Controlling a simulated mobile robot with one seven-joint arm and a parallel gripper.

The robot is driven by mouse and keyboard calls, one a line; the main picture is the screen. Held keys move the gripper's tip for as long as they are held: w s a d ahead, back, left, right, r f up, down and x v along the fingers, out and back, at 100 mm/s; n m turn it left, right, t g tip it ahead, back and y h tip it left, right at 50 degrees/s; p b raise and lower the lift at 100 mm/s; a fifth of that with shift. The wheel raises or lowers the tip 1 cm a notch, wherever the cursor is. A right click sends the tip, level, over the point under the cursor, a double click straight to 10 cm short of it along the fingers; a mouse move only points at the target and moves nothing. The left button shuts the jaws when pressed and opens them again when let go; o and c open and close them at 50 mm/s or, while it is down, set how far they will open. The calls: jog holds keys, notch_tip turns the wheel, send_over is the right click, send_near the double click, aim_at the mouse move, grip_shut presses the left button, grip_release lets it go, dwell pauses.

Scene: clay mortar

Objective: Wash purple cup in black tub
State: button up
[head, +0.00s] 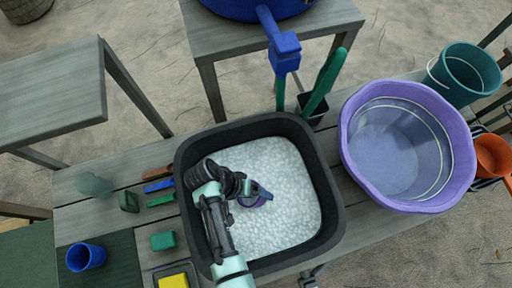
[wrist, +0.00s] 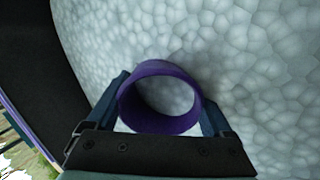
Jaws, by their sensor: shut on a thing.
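The black tub (head: 333,215) stands on the grey bench and is full of white foam (head: 285,180). My gripper (head: 257,192) reaches down into the tub, near the middle of the foam. It is shut on the purple cup (head: 250,201), with one finger on either side. In the wrist view the purple cup (wrist: 160,69) is seen into its round opening, between the fingers of my gripper (wrist: 160,105). Foam lies right behind the cup. My arm hides part of the cup in the head view, and I cannot tell how deep it sits.
A purple basin (head: 453,160) of water stands right of the tub. A blue cup (head: 86,257) stands on a dark mat at lower left. Green and blue brushes (head: 158,186), green blocks (head: 163,241) and a yellow sponge (head: 173,281) lie left of the tub. A blue tap (head: 284,52) rises behind.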

jog(key=shift+r, duration=0.15)
jog(key=shift+a, duration=0.65)
jog(key=shift+d+p, duration=0.65)
jog(key=shift+d, duration=0.65)
jog(key=shift+a, duration=1.3)
jog(key=shift+d, duration=1.3)
jog(key=shift+a, duration=1.25)
jog(key=shift+d+p, duration=0.35)
jog(key=shift+d, duration=0.3)
